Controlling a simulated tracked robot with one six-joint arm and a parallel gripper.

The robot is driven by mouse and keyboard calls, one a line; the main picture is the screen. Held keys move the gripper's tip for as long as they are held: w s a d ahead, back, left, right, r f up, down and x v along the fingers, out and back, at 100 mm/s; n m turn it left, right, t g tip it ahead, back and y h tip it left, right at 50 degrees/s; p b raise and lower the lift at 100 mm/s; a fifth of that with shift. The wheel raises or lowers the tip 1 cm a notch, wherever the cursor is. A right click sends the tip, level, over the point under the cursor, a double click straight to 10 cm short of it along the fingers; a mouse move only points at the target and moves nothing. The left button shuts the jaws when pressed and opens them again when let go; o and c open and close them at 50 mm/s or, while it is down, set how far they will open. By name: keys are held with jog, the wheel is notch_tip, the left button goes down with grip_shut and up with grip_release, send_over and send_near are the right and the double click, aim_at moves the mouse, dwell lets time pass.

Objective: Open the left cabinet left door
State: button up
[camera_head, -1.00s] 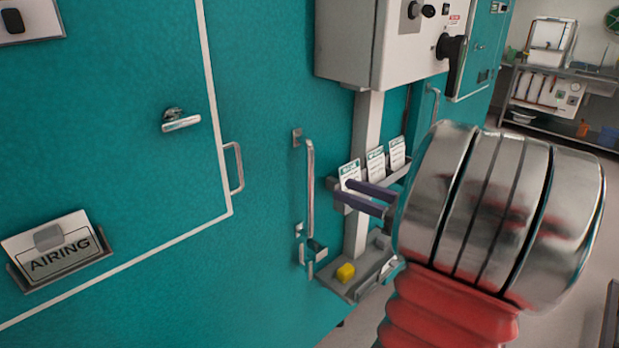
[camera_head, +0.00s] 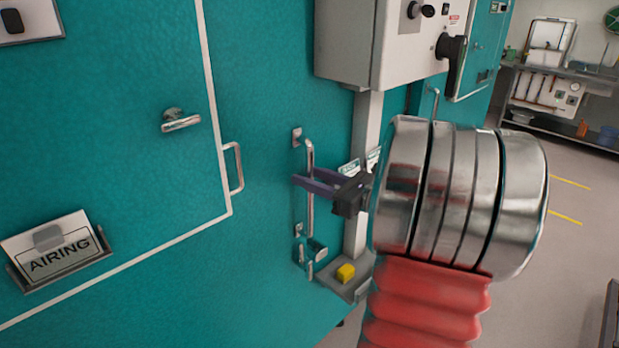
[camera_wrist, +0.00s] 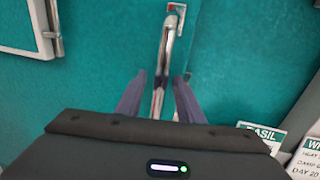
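A teal cabinet front (camera_head: 265,60) fills the left of the head view. A vertical metal bar handle (camera_head: 310,213) is mounted on it, with a small latch fitting (camera_head: 311,250) at its lower end. My gripper (camera_head: 305,183) is open, with its two purple fingers reaching to the bar. In the wrist view the handle (camera_wrist: 163,62) runs between the spread fingers (camera_wrist: 158,92), with a gap visible on both sides. The cabinet front looks closed. The inner face of the far finger is partly hidden in the head view.
A white-outlined panel left of the handle has a smaller bar handle (camera_head: 235,168), a lever knob (camera_head: 181,122) and an AIRING sign (camera_head: 62,250). A grey control box (camera_head: 400,45) overhangs on the right. A yellow block (camera_head: 345,272) sits on a low shelf below.

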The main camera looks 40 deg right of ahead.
jog(key=shift+w, duration=0.1)
jog(key=shift+c, duration=0.3)
grip_shut()
dwell(0.4)
